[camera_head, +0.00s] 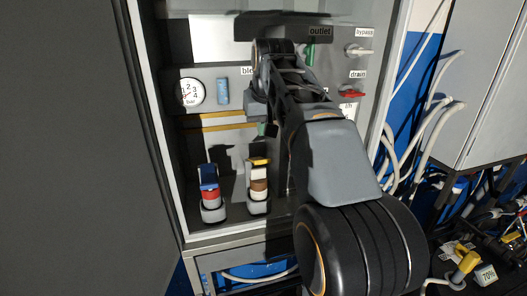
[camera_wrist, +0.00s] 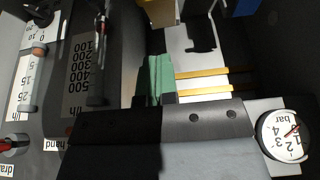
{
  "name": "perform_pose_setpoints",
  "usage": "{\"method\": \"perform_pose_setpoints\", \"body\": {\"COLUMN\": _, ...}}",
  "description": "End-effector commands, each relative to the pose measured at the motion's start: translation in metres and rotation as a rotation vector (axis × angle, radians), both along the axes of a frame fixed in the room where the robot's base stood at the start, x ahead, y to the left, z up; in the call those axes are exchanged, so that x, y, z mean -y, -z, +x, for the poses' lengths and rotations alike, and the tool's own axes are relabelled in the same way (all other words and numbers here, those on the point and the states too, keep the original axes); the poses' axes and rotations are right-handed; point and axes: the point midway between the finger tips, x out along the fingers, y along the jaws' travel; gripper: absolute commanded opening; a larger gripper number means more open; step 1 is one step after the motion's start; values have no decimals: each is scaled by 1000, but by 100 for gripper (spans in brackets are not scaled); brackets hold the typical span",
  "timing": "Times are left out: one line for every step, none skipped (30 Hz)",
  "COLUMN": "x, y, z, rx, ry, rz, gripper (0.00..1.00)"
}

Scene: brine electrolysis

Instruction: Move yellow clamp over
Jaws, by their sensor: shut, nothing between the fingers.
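The yellow clamp (camera_head: 259,161) sits at the top of a brown-and-white cylinder (camera_head: 258,186) on the cabinet's lower shelf. In the wrist view a yellow piece (camera_wrist: 160,11), probably this clamp, is partly cut off by the top edge. My gripper (camera_head: 267,130) is inside the cabinet, above and apart from the yellow clamp. Its green-tipped fingers show in the wrist view (camera_wrist: 158,79), shut with nothing between them. My arm hides part of the cabinet panel.
A blue clamp (camera_head: 208,185) is on a red-and-white cylinder to the left. A pressure gauge (camera_head: 191,92) is on the back panel. A red drain handle (camera_head: 352,94) and a bypass handle (camera_head: 359,50) are at the right. The cabinet side frame (camera_head: 150,120) bounds the space.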

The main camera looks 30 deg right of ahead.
Motion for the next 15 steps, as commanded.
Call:
{"method": "perform_pose_setpoints", "body": {"x": 0, "y": 10, "z": 3, "rx": -3, "ry": 0, "rz": 1, "gripper": 0}}
{"method": "perform_pose_setpoints", "body": {"x": 1, "y": 15, "z": 5, "rx": -4, "ry": 0, "rz": 1, "gripper": 0}}
{"method": "perform_pose_setpoints", "body": {"x": 1, "y": 22, "z": 8, "rx": -4, "ry": 0, "rz": 1, "gripper": 0}}
{"method": "perform_pose_setpoints", "body": {"x": 2, "y": 27, "z": 10, "rx": -3, "ry": 0, "rz": 1, "gripper": 0}}
{"method": "perform_pose_setpoints", "body": {"x": 2, "y": 31, "z": 10, "rx": -3, "ry": 0, "rz": 1, "gripper": 0}}
{"method": "perform_pose_setpoints", "body": {"x": 1, "y": 35, "z": 7, "rx": 0, "ry": 0, "rz": 0, "gripper": 0}}
{"method": "perform_pose_setpoints", "body": {"x": 1, "y": 38, "z": 5, "rx": -1, "ry": 0, "rz": 0, "gripper": 0}}
{"method": "perform_pose_setpoints", "body": {"x": 1, "y": 41, "z": 4, "rx": -1, "ry": 0, "rz": 0, "gripper": 0}}
{"method": "perform_pose_setpoints", "body": {"x": 0, "y": 45, "z": 2, "rx": 0, "ry": 0, "rz": 0, "gripper": 0}}
{"method": "perform_pose_setpoints", "body": {"x": 0, "y": 48, "z": 1, "rx": -1, "ry": 0, "rz": 0, "gripper": 0}}
{"method": "perform_pose_setpoints", "body": {"x": 0, "y": 50, "z": 0, "rx": -1, "ry": 0, "rz": 0, "gripper": 0}}
{"method": "perform_pose_setpoints", "body": {"x": 0, "y": 52, "z": -1, "rx": 0, "ry": 0, "rz": 0, "gripper": 0}}
{"method": "perform_pose_setpoints", "body": {"x": 0, "y": 54, "z": -2, "rx": 0, "ry": 0, "rz": 0, "gripper": 0}}
{"method": "perform_pose_setpoints", "body": {"x": -1, "y": 56, "z": -3, "rx": -1, "ry": 0, "rz": 0, "gripper": 0}}
{"method": "perform_pose_setpoints", "body": {"x": -1, "y": 58, "z": -3, "rx": 0, "ry": 0, "rz": 0, "gripper": 0}}
